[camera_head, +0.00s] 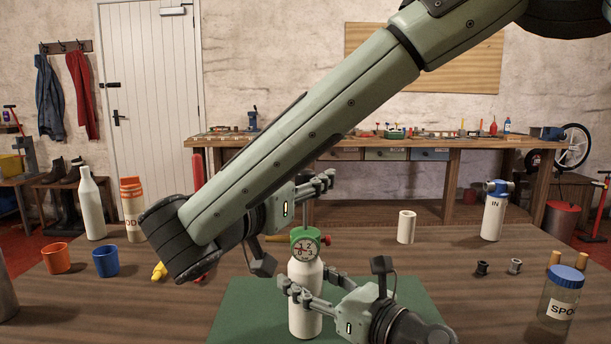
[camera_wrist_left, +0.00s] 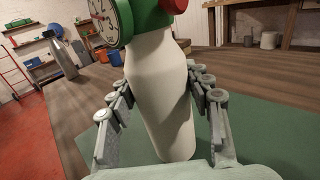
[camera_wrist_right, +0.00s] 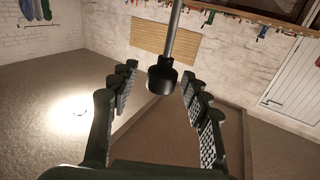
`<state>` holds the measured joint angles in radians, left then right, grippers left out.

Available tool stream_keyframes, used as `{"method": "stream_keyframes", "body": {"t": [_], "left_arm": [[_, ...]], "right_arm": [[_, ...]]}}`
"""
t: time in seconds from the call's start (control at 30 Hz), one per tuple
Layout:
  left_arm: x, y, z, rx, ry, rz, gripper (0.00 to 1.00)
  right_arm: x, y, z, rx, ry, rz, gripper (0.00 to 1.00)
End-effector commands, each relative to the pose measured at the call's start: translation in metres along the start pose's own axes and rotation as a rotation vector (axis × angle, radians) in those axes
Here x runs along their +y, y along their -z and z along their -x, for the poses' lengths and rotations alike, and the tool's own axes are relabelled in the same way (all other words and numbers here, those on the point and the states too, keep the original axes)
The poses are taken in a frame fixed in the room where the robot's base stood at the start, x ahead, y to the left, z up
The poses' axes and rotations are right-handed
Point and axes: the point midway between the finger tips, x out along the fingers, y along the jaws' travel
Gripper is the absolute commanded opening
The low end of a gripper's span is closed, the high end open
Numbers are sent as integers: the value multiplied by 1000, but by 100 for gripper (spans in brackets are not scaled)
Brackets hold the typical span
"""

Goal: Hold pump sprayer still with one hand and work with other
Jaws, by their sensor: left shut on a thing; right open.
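The pump sprayer (camera_head: 304,272) stands upright on a green mat (camera_head: 245,310); it has a white bottle, a green top and a round gauge facing the head camera. My left gripper (camera_head: 303,294) is shut on the bottle's body, with a finger on each side in the left wrist view (camera_wrist_left: 160,120). My right gripper (camera_head: 318,184) is above the sprayer's top, open. In the right wrist view, the black knob (camera_wrist_right: 162,76) on the grey pump rod (camera_wrist_right: 174,30) lies between its spread fingers, with gaps on both sides. In the head view my right gripper hides the knob.
Left on the table are a white bottle (camera_head: 91,207), an orange cup (camera_head: 56,258) and a blue cup (camera_head: 105,261). Right are a white cylinder (camera_head: 405,227), a white canister (camera_head: 494,215), small dark fittings (camera_head: 482,268) and a blue-lidded jar (camera_head: 562,292). My right arm crosses above the table.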

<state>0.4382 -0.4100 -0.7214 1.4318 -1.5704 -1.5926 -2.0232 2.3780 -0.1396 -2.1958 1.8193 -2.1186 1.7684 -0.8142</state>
Motion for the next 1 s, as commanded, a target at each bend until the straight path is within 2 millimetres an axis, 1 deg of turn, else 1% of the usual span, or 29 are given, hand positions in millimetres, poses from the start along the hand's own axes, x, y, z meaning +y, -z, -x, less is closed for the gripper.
{"method": "stream_keyframes", "body": {"t": [0.1,0.33,0.37,0.7,0.73,1.0], "left_arm": [[0,0,0,0,0,0,5],[0,0,0,-1,0,1,5],[0,0,0,-1,0,1,5],[0,0,0,-1,0,1,5],[0,0,0,-1,0,1,5],[0,0,0,0,0,1,5]], "right_arm": [[0,0,-4,-1,1,0,48],[0,0,-5,0,1,0,48],[0,0,-5,0,1,0,45],[0,0,-4,0,1,0,3],[0,0,-4,0,0,0,0],[0,0,-4,0,0,1,0]]}}
